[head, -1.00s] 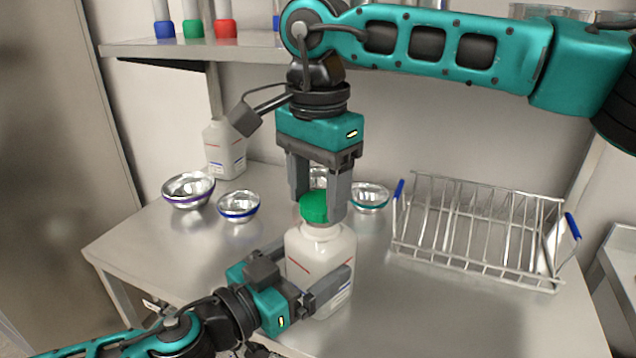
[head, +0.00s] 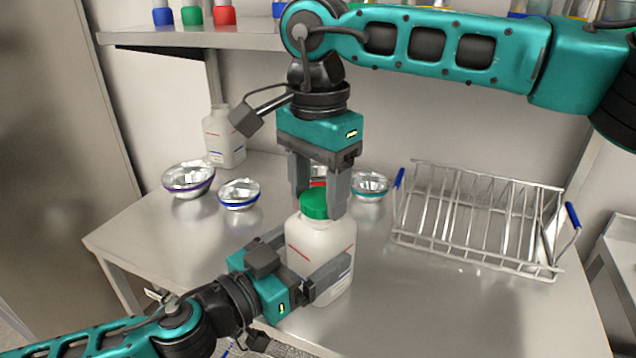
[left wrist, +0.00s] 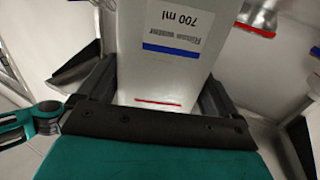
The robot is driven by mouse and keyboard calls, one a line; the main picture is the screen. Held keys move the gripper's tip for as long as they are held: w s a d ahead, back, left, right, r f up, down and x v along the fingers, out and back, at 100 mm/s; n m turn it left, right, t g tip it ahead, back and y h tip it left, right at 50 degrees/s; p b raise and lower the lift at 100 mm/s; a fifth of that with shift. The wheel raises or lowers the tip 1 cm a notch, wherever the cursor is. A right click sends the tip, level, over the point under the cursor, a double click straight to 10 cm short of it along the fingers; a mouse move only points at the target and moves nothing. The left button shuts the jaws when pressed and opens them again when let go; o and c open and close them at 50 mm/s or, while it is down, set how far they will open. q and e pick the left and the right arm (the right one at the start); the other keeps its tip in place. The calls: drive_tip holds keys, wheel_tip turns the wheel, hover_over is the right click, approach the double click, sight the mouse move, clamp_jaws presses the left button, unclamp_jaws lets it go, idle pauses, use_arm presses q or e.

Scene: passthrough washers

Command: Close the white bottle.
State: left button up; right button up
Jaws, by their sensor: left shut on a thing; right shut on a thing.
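The white bottle (head: 322,246) stands upright on the steel table, with a red line and a blue line on its side. My left gripper (head: 300,288) is shut around its lower body. The left wrist view shows the bottle (left wrist: 172,75) between the two fingers, with a "700 ml" label. A green cap (head: 315,205) sits at the top of the bottle. My right gripper (head: 319,203) points down from above and is shut on the cap. The cap touches or nearly touches the neck; the thread is hidden, so I cannot tell how far it is on.
A second white bottle (head: 223,140) without a visible cap stands at the back left. Metal bowls (head: 188,178), (head: 239,193) and (head: 370,185) stand behind. A wire rack (head: 480,225) is on the right. A shelf (head: 190,38) holds coloured-cap containers. The front right tabletop is clear.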

drive_tip(key=shift+f, duration=0.3)
